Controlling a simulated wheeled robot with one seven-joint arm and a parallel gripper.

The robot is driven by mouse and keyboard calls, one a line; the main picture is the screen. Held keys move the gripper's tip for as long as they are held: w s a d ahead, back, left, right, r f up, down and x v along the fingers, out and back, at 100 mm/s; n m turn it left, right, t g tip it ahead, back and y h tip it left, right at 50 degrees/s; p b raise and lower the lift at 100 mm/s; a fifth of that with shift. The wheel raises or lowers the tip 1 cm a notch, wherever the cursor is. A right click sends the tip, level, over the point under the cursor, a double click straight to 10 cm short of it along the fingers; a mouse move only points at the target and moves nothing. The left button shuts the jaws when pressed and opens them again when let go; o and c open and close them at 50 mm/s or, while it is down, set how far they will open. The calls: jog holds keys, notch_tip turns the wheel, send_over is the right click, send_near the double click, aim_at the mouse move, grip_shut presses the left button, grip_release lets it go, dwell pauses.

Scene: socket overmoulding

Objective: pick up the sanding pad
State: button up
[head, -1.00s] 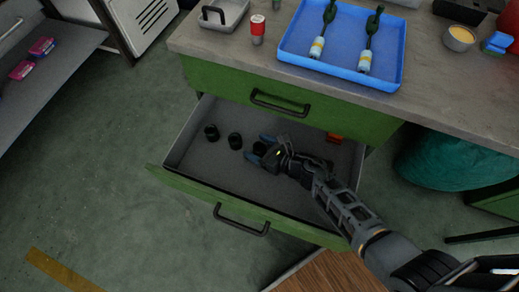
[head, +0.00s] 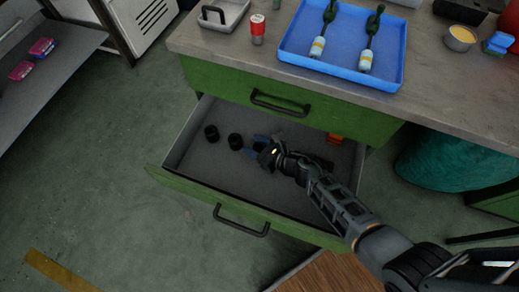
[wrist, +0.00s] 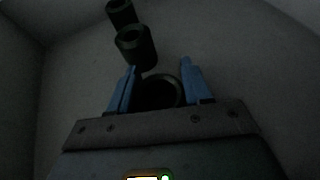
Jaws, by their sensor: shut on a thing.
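My gripper (head: 258,147) is low inside the open drawer (head: 205,175), with its blue fingers pointing left. In the wrist view, the fingers (wrist: 158,78) are closed around a round black cylinder (wrist: 160,93), which is partly hidden by the gripper body. Two similar hollow black cylinders stand just beyond the fingertips, the nearer one (wrist: 136,46) and the farther one (wrist: 121,13). In the head view they sit left of my gripper, at the middle (head: 235,141) and at the left (head: 211,133). I cannot make out a sanding pad for certain.
A small orange-red object (head: 335,137) lies at the drawer's back right. The drawer's left and front floor is bare. Above it, the worktop (head: 225,45) holds a blue tray (head: 300,62) with two bottle-like pieces, and a red-and-grey can (head: 257,29).

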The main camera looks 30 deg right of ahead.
aim_at(255, 144)
notch_tip(255, 144, up, 8)
jog(key=p, duration=0.4)
jog(key=shift+p, duration=0.35)
jog(key=shift+s+d+f+b, duration=0.2)
jog(key=shift+s+f+b, duration=0.1)
jog(key=shift+s, duration=0.25)
jog(key=shift+s+d+f+b, duration=0.2)
jog(key=shift+s+f, duration=0.1)
jog(key=shift+s, duration=0.2)
jog(key=s+d+b, duration=0.1)
jog(key=s, duration=0.4)
jog(key=s+d, duration=0.2)
jog(key=s, duration=0.3)
jog(key=s+d+b, duration=0.1)
jog(key=s, duration=0.4)
jog(key=shift+d+r+b, duration=0.1)
jog(key=shift+d+b, duration=0.25)
jog(key=shift+d, duration=0.05)
jog(key=shift+r, duration=0.15)
